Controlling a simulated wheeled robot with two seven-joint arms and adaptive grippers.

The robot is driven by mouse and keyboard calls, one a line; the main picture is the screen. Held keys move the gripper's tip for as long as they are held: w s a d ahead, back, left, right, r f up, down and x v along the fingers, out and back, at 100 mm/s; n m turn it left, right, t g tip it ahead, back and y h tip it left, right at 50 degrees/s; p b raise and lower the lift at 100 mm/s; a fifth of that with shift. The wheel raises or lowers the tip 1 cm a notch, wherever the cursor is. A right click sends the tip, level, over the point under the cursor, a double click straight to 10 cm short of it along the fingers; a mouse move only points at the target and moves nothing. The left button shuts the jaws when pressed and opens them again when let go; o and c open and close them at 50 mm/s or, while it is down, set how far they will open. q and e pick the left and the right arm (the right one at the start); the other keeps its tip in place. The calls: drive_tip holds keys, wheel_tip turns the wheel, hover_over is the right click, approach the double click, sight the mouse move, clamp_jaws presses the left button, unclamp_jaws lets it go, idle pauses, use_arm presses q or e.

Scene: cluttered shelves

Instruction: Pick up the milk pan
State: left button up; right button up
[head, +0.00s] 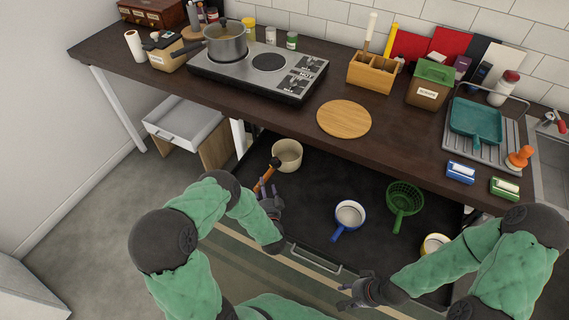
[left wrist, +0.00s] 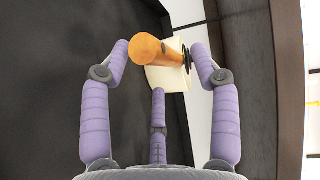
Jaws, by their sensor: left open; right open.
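A cream pan with an orange-brown handle, which looks like the milk pan (head: 287,153), stands on the dark lower surface below the counter. Its handle points down-left toward my left gripper (head: 268,190). In the left wrist view, the handle (left wrist: 150,48) lies between the spread fingertips of my left gripper (left wrist: 160,50), nearer the left one, and the cream pan body (left wrist: 168,78) shows partly behind it. The left gripper is open; I cannot tell whether any finger touches the handle. My right gripper (head: 352,291) is open and empty at the lower right, away from the pan.
On the same surface are a blue-handled pan (head: 349,214), a green colander (head: 404,197) and a partly hidden yellow pan (head: 434,243). The counter (head: 235,99) overhangs behind, carrying a hob (head: 262,73) and a round board (head: 344,118). A drawer handle (head: 312,261) runs along the front.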

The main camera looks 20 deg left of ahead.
use_arm(q)
drive_tip(key=x, duration=0.1)
drive_tip(key=b+x, duration=0.1)
drive_tip(key=shift+w+a+f, duration=0.1)
drive_tip(key=shift+w+f, duration=0.2)
drive_tip(key=shift+w+a, duration=0.3)
drive_tip(key=shift+w, duration=0.15)
clamp_jaws()
drive_tip(key=shift+r, duration=0.15)
drive_tip(key=shift+r, duration=0.1)
